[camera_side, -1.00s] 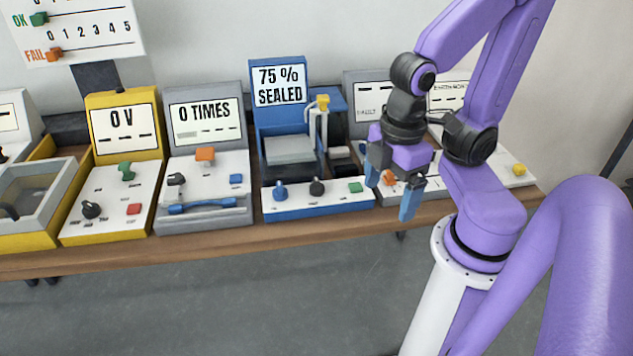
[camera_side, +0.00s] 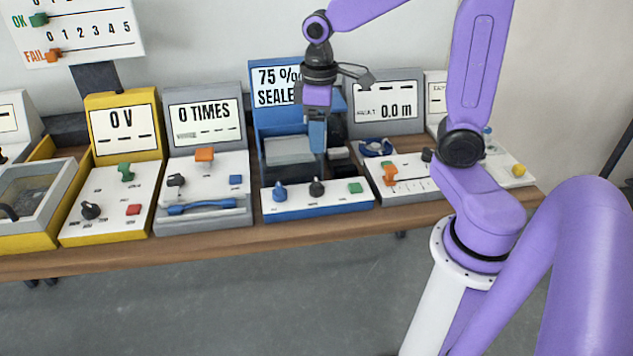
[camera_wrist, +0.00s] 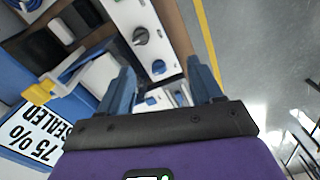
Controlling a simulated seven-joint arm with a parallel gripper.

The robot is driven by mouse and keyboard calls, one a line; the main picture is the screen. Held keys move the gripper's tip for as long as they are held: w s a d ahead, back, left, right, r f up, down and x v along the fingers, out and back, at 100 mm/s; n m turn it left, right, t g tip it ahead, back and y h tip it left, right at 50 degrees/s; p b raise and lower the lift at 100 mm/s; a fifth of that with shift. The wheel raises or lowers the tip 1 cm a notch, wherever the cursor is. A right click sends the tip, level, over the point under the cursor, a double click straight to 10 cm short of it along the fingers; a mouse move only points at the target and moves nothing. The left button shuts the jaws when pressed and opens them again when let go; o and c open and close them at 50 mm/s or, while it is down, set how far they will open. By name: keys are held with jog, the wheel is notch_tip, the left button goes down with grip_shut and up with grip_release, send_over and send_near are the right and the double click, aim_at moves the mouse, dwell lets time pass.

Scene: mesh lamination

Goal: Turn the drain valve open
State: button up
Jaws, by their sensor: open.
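The blue station reading "75 % SEALED" (camera_side: 262,96) has a low front panel with a blue knob (camera_side: 280,191), a black knob (camera_side: 317,187) and a green button (camera_side: 355,187). I cannot tell which part is the drain valve. My gripper (camera_side: 317,150) is empty and points down above this station, behind the black knob. In the wrist view my gripper (camera_wrist: 162,88) is open, its two blue fingers apart. A yellow-tipped lever (camera_wrist: 40,93) lies to their left in that view; in the side view my gripper hides it. Dark knobs (camera_wrist: 140,36) show beyond the fingers.
A grey station reading "0 TIMES" (camera_side: 203,110) stands to the left, and a yellow "0 V" station (camera_side: 122,118) beyond it. A grey station reading "0.0 m" (camera_side: 396,111) with an orange handle (camera_side: 390,174) is to the right. The floor in front of the wooden bench (camera_side: 215,243) is clear.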

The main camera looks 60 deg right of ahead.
aim_at(317, 182)
jog(key=w+d+m, duration=0.1)
jog(key=w+d, duration=0.2)
jog(key=d, duration=0.1)
jog(key=f, duration=1.7)
jog(key=shift+s+a+f, duration=0.1)
jog(key=shift+a+f, duration=0.05)
jog(key=shift+a, duration=0.1)
jog(key=c, duration=1)
